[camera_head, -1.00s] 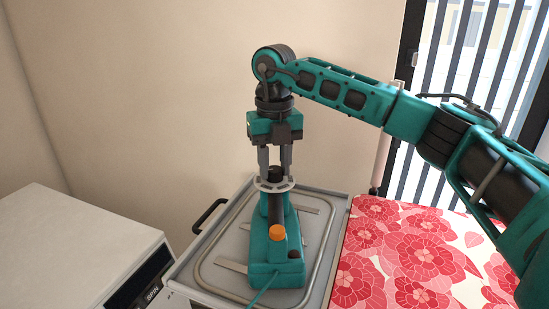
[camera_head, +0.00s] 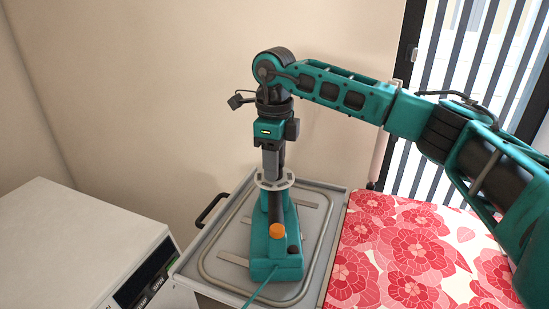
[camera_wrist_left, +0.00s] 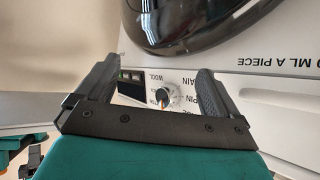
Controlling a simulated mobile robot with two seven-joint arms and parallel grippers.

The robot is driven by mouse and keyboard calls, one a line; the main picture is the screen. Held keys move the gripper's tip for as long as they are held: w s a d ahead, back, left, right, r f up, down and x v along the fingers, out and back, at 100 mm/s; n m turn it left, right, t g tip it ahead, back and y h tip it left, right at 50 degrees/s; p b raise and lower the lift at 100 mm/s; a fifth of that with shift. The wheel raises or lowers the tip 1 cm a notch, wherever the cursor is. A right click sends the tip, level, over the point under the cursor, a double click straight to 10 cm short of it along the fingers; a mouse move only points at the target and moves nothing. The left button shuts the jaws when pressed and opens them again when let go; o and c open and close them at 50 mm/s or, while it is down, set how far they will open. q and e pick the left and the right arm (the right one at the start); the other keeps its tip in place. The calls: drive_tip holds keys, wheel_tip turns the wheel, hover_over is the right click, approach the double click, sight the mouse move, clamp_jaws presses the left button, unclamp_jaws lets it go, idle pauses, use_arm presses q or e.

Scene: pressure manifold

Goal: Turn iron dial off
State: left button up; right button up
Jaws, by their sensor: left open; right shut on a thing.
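The teal iron (camera_head: 276,262) rests on a grey tray-like board, with a black grip, an orange button (camera_head: 277,231) and a light grey ring (camera_head: 275,181) towards its far end. My right gripper (camera_head: 272,171) points straight down over the ring. It is shut on the iron's dark dial, which the fingers now hide. My left gripper (camera_wrist_left: 158,68) shows only in the left wrist view. It is open and empty, facing a washing machine's panel, whose small knob (camera_wrist_left: 163,97) appears between the fingers without visible contact.
The white washing machine (camera_head: 70,245) stands at the left of the head view. The grey board (camera_head: 318,215) has a raised rail and a dark handle (camera_head: 210,209). A red floral cover (camera_head: 415,255) lies to the right, a bare wall behind.

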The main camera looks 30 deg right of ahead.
drive_tip(key=n, duration=0.5)
drive_tip(key=shift+r+n+p, duration=0.1)
drive_tip(key=shift+n+p, duration=0.2)
drive_tip(key=shift+p, duration=0.1)
drive_tip(key=n, duration=0.5)
drive_tip(key=shift+n, duration=0.3)
drive_tip(key=n, duration=1)
drive_tip(key=shift+n, duration=0.4)
drive_tip(key=o, duration=1.1)
drive_tip(key=shift+c, duration=0.2)
wheel_tip(320, 180, up, 13)
drive_tip(key=shift+s+f, duration=0.1)
drive_tip(key=shift+f, duration=0.1)
